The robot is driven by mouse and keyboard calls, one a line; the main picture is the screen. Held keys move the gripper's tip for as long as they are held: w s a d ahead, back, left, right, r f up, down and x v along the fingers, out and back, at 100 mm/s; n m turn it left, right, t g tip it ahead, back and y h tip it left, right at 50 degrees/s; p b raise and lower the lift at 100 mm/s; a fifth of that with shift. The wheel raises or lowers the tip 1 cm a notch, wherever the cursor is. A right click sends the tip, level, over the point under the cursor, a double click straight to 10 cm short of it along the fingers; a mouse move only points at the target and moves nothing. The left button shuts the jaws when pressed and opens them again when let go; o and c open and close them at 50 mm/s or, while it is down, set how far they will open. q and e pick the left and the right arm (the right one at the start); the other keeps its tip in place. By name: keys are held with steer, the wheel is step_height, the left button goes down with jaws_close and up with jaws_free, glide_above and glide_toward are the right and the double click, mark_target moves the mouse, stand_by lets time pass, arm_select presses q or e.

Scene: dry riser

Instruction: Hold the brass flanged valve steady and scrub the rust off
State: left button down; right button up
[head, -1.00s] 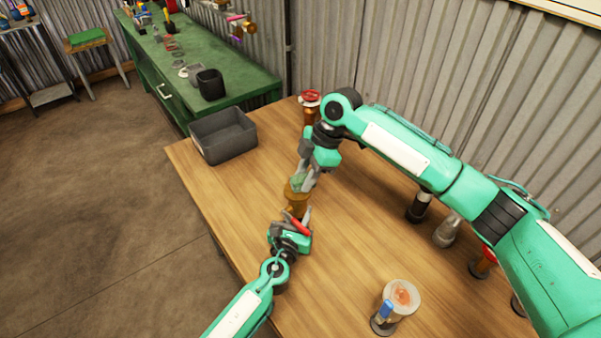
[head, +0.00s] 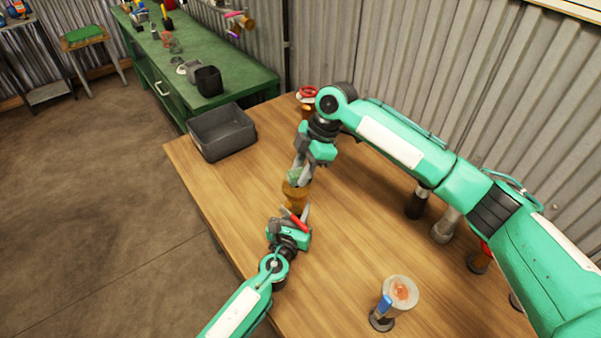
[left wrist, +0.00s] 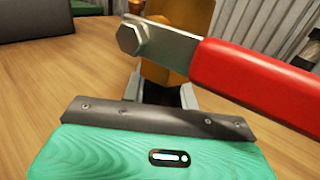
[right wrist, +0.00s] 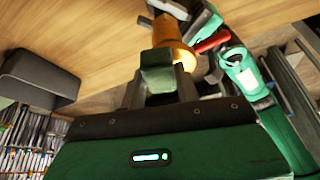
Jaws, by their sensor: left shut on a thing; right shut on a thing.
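The brass flanged valve (head: 294,198) stands on the wooden table; it also shows in the left wrist view (left wrist: 160,75) and the right wrist view (right wrist: 166,30). Its red lever handle (left wrist: 255,85) crosses in front of my left gripper's jaws. My left gripper (head: 297,214) is shut on the valve from the near side, low on its body. My right gripper (head: 300,172) is shut on a green scrubbing pad (right wrist: 165,58) over the valve's top end. The pad appears to touch the valve there; the exact contact is hidden. I cannot make out the rust.
A grey open bin (head: 222,133) stands at the table's far left. A red-topped valve (head: 307,97) stands behind my right gripper. Several fittings stand under my right arm. The table's left side is clear.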

mark_target(292, 179)
arm_select(q)
steer(key=shift+r, duration=0.1)
arm_select(e)
steer(key=shift+w+a, duration=0.25)
steer(key=shift+a, duration=0.05)
steer(key=shift+s+a, duration=1.1)
steer(key=shift+a, duration=0.05)
steer(key=shift+s+d+f, duration=0.1)
steer(key=shift+s+d, duration=0.2)
steer(key=shift+s, duration=0.1)
steer(key=shift+s+d, duration=0.1)
steer(key=shift+d, duration=0.15)
steer(key=shift+w+d, duration=1)
steer(key=shift+d, duration=0.1)
steer(key=shift+s+d, duration=0.35)
steer(key=shift+d, duration=0.05)
steer(key=shift+s, duration=0.25)
steer(key=shift+s+a, duration=1)
steer(key=shift+a, duration=0.15)
step_height(292, 179, up, 8)
steer(key=shift+r, duration=0.2)
